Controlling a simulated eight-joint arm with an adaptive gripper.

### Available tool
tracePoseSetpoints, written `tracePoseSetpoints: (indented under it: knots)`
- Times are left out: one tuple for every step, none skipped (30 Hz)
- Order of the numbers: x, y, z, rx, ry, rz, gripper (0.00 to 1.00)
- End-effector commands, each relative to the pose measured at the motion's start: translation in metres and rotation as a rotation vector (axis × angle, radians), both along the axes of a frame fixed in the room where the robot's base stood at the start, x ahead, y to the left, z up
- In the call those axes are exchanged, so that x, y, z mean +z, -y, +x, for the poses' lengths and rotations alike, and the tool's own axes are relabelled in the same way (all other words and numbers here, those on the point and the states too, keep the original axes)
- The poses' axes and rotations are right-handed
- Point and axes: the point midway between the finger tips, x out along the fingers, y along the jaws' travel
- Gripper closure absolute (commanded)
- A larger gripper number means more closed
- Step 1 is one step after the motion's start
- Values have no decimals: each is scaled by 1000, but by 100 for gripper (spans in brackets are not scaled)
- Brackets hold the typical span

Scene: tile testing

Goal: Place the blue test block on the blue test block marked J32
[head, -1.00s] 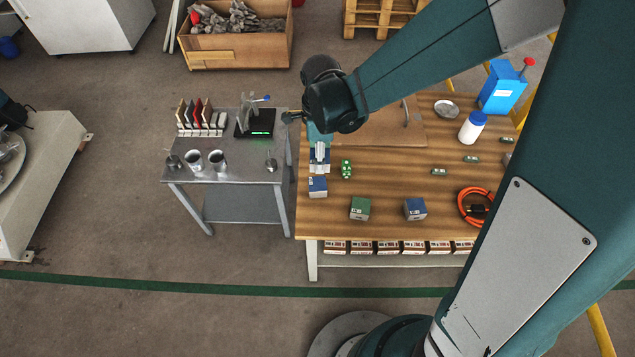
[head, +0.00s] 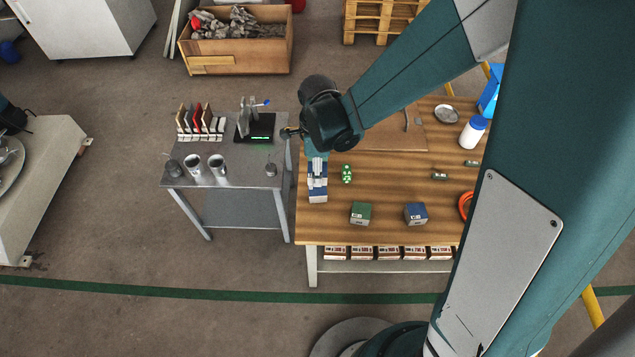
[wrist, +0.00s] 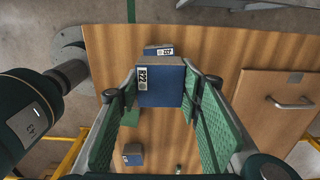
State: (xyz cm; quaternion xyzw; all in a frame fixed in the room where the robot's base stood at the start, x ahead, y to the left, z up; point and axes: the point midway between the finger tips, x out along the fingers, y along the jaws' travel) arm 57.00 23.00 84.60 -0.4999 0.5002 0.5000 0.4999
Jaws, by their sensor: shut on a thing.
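My gripper (wrist: 160,100) is shut on a blue test block (wrist: 162,88), which has a white label with dark marks on its left side in the wrist view. A second blue block (wrist: 155,50) with a label shows partly behind the held one, lower down on the table. Its marking is too small to read surely. In the head view my gripper (head: 317,170) is above the left part of the wooden table, and the lower blue block (head: 317,197) shows just in front of it. The held block looks apart from the lower block, but the gap is hard to judge.
On the wooden table (head: 385,190) stand a green block (head: 361,213), another blue block (head: 415,213) and a green dotted piece (head: 346,174) close right of my gripper.

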Motion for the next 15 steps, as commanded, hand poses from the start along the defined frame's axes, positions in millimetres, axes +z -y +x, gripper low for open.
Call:
tracePoseSetpoints:
  knots:
    - [-7, 0, 0, 0, 0, 0, 82]
    - [-10, 0, 0, 0, 0, 0, 82]
    - [-14, 0, 0, 0, 0, 0, 82]
    - [-16, 0, 0, 0, 0, 0, 82]
    - [-18, 0, 0, 0, 0, 0, 82]
    - [-20, 0, 0, 0, 0, 0, 82]
    - [-21, 0, 0, 0, 0, 0, 82]
    - [-21, 0, 0, 0, 0, 0, 82]
    - [-22, 0, 0, 0, 0, 0, 82]
    - [-22, 0, 0, 0, 0, 0, 82]
    - [-22, 0, 0, 0, 0, 0, 82]
    - [-22, 0, 0, 0, 0, 0, 82]
    - [-21, 0, 0, 0, 0, 0, 82]
    - [-21, 0, 0, 0, 0, 0, 82]
    - [-21, 0, 0, 0, 0, 0, 82]
